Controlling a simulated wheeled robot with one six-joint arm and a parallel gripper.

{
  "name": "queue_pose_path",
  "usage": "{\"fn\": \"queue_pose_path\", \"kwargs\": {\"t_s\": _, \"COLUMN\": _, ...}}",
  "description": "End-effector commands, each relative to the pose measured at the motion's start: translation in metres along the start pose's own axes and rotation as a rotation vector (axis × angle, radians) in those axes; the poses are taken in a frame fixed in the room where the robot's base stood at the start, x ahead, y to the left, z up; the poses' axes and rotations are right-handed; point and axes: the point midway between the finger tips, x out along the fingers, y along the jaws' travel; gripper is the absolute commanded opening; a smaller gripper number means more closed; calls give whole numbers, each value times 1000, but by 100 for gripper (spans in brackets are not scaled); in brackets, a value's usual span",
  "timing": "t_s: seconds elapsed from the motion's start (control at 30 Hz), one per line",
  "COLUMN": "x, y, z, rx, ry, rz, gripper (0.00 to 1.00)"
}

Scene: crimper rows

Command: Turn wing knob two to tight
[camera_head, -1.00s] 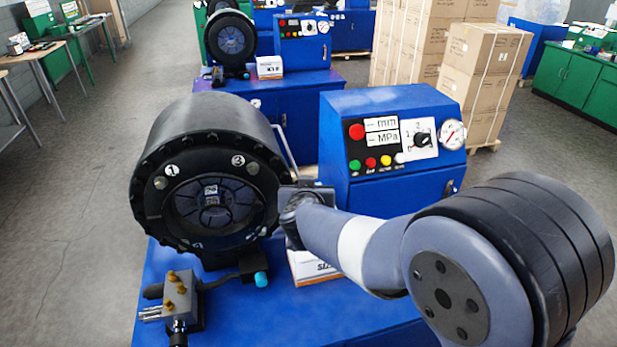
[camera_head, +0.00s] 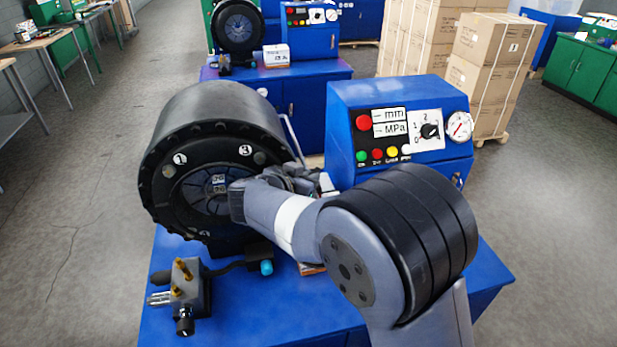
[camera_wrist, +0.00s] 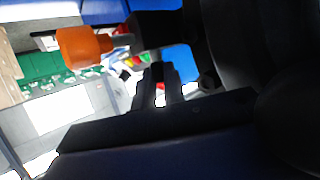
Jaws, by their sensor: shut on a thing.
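The black round crimper head (camera_head: 215,125) stands on a blue bench. Labels 1 and 3 show on its face, and one lower label is partly hidden. A round grey knob (camera_head: 168,171) sits by label 1 and another (camera_head: 260,158) by label 3. My arm covers the lower right of the face, and label 2 is not visible. In the wrist view, my gripper (camera_wrist: 158,75) has its dark fingers close together, shut on a small dark part that I take for wing knob two. Its wings and their angle are too dark to tell.
A blue control box (camera_head: 400,130) with buttons and a gauge stands right of the head. A fitting block with brass pins (camera_head: 182,275) and a cyan-capped part (camera_head: 266,267) lie in front. An orange cylinder (camera_wrist: 85,45) shows close by in the wrist view.

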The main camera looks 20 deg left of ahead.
Motion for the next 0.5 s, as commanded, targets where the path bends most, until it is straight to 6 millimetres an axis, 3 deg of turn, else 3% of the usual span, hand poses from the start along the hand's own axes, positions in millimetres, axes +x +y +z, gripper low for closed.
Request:
{"fn": "queue_pose_path", "kwargs": {"t_s": 0.33, "x": 0, "y": 0, "z": 0, "rx": 1, "ry": 1, "rz": 1, "gripper": 0}}
{"fn": "queue_pose_path", "kwargs": {"t_s": 0.37, "x": 0, "y": 0, "z": 0, "rx": 1, "ry": 1, "rz": 1, "gripper": 12}}
{"fn": "queue_pose_path", "kwargs": {"t_s": 0.5, "x": 0, "y": 0, "z": 0, "rx": 1, "ry": 1, "rz": 1, "gripper": 24}}
